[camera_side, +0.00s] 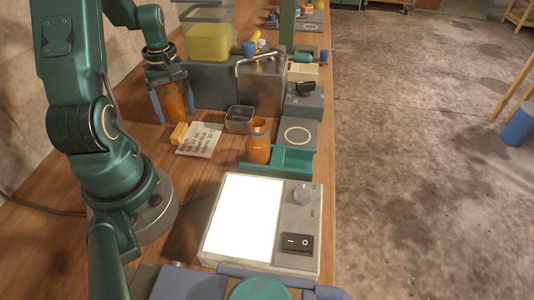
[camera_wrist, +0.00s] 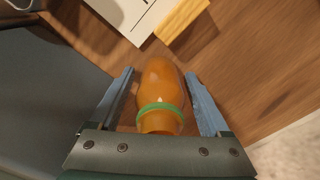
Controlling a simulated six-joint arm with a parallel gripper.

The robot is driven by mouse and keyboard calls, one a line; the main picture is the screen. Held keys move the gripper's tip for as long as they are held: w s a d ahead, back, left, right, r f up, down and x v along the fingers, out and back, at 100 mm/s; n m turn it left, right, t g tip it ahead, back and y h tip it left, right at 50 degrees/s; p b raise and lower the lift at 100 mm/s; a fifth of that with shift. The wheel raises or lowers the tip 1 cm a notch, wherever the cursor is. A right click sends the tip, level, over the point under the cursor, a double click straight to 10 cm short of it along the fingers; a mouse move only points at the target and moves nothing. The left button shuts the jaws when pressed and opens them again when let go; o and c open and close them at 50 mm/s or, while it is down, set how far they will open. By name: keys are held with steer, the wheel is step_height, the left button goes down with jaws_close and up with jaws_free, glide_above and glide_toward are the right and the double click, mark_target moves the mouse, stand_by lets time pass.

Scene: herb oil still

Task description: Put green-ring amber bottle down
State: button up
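The green-ring amber bottle (camera_wrist: 160,88) is between the two fingers of my gripper (camera_wrist: 160,72) in the wrist view, its green ring round the neck end near the palm. Narrow gaps show between the bottle and both blue fingers, so my gripper looks open around it. In the side view the bottle (camera_side: 174,104) is upright under my gripper (camera_side: 173,108) at the left of the bench, and its base appears to be on or very near the wood. The exact contact there is hard to tell.
A paper note (camera_side: 199,141) with a yellow block (camera_side: 179,132) lies just in front of the bottle. A grey block (camera_side: 213,87) stands close on the right. A white-topped device (camera_side: 243,220) is nearer.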

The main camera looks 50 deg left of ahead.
steer(key=shift+r, duration=0.1)
step_height(320, 180, up, 12)
steer(key=w+d+r+m+t, duration=0.1)
steer(key=d+m, duration=0.3)
steer(key=d, duration=0.2)
steer(key=w+d+r+m+t+y, duration=0.1)
steer(key=w+d+r+m, duration=0.1)
steer(key=d+m, duration=0.2)
steer(key=d, duration=0.3)
steer(key=shift+w+r, duration=0.3)
steer(key=shift+o, duration=0.2)
steer(key=s+d+m+t, duration=0.3)
steer(key=d+m, duration=0.5)
steer(key=d, duration=0.3)
steer(key=shift+s+f+h, duration=0.15)
steer(key=shift+s+h, duration=0.25)
steer(key=shift+o, duration=0.2)
steer(key=shift+s+d+m+t, duration=0.2)
steer(key=shift+d+m+t, duration=0.1)
steer(key=shift+d+m, duration=0.1)
steer(key=shift+a, duration=0.1)
